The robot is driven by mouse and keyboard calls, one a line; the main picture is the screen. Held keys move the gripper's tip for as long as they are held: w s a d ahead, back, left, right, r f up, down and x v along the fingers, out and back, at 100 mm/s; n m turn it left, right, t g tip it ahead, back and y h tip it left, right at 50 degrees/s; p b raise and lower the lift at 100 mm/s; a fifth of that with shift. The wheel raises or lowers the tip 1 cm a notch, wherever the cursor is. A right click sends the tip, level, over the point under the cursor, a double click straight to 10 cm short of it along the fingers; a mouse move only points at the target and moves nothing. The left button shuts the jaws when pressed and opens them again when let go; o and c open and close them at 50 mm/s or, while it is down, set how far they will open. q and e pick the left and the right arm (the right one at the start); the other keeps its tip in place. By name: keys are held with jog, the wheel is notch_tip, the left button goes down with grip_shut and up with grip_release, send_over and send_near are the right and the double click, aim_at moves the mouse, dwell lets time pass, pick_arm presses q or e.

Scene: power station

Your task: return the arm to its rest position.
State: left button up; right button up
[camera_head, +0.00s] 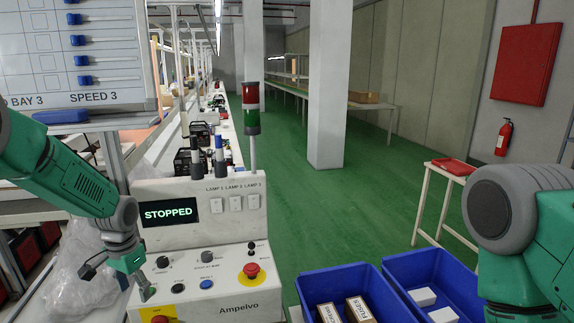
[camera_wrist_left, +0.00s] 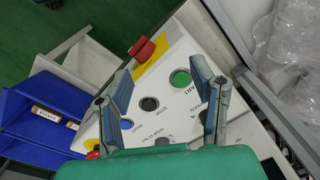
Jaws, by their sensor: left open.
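My left gripper (camera_head: 117,282) is open and empty over the panel's left edge. In the left wrist view, its two fingers (camera_wrist_left: 160,88) are spread wide, with the green START button (camera_wrist_left: 180,78) and the black STOP button (camera_wrist_left: 149,103) in the gap between them. Whether a finger touches the panel cannot be told. The display (camera_head: 168,212) reads STOPPED. My right arm (camera_head: 530,220) shows at the right edge; its gripper is out of view.
Crumpled clear plastic (camera_head: 80,262) lies left of the panel. A whiteboard (camera_head: 75,50) stands close above my left arm. A signal tower (camera_head: 251,108) rises behind the panel. Blue bins (camera_head: 350,276) with small boxes stand right of it. The green floor beyond is open.

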pick_arm(q)
jog(key=s+d+f+n+b, duration=0.1)
jog(key=s+d+f+b, duration=0.2)
jog(key=s+f, duration=0.7)
jog(key=s+d+f+b, duration=0.35)
jog(key=s+f, duration=0.35)
jog(key=f, duration=0.4)
jog(key=s+f+n+b, duration=0.1)
jog(key=s+f+b, duration=0.1)
jog(key=s, duration=0.8)
jog(key=s+d+f+n+b, duration=0.1)
jog(key=s+f, duration=0.2)
jog(key=s, duration=0.7)
jog(key=shift+s+f+b, duration=0.2)
jog(key=shift+s+b, duration=0.1)
jog(key=shift+b, duration=0.1)
pick_arm(e)
notch_tip(320, 180, down, 11)
jog(key=shift+w+r, duration=0.15)
jog(key=shift+w, duration=0.1)
pick_arm(q)
jog(key=shift+d, duration=0.1)
jog(key=shift+w, duration=0.15)
